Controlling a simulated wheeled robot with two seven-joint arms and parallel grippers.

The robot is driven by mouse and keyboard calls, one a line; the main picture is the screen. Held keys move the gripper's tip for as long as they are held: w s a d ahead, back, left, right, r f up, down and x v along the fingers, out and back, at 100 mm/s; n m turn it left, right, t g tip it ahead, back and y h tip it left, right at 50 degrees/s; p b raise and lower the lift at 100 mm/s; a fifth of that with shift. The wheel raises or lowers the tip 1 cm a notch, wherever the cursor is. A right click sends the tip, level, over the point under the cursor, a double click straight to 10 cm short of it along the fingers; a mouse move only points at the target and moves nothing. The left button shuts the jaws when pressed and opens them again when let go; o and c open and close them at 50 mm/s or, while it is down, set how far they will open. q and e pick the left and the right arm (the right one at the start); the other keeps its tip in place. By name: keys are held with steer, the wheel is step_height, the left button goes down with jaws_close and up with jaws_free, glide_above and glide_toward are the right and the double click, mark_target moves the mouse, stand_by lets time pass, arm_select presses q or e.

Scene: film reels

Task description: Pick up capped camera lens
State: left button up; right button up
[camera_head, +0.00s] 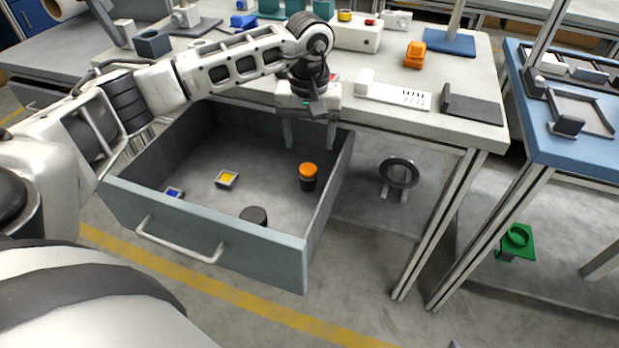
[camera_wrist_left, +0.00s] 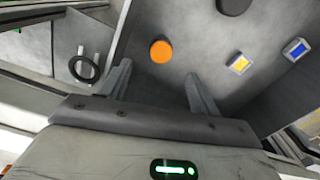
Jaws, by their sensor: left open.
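The capped camera lens, a short black cylinder with an orange cap (camera_head: 308,171), stands upright in the open grey drawer (camera_head: 205,228), near its right wall. In the left wrist view the orange cap (camera_wrist_left: 161,51) shows from above, just beyond the fingertips. My left gripper (camera_head: 310,146) points down over the drawer, above and slightly behind the lens. Its two fingers are apart with nothing between them, and they also show in the left wrist view (camera_wrist_left: 158,80). My right gripper is not in view.
The drawer also holds a yellow-topped box (camera_head: 227,179), a blue-topped box (camera_head: 174,192) and a dark round piece (camera_head: 254,215), partly hidden by the front wall. The worktable (camera_head: 470,128) edge lies behind my gripper. A ring on a stand (camera_head: 399,173) is right of the drawer.

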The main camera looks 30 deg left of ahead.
mark_target(308, 168)
arm_select(q)
step_height(308, 168, down, 5)
steer(key=shift+f, duration=0.15)
steer(key=shift+f+b, duration=0.3)
steer(key=shift+f, duration=0.8)
step_height(308, 168, down, 4)
steer(key=shift+a, duration=0.15)
steer(key=c, duration=1.1)
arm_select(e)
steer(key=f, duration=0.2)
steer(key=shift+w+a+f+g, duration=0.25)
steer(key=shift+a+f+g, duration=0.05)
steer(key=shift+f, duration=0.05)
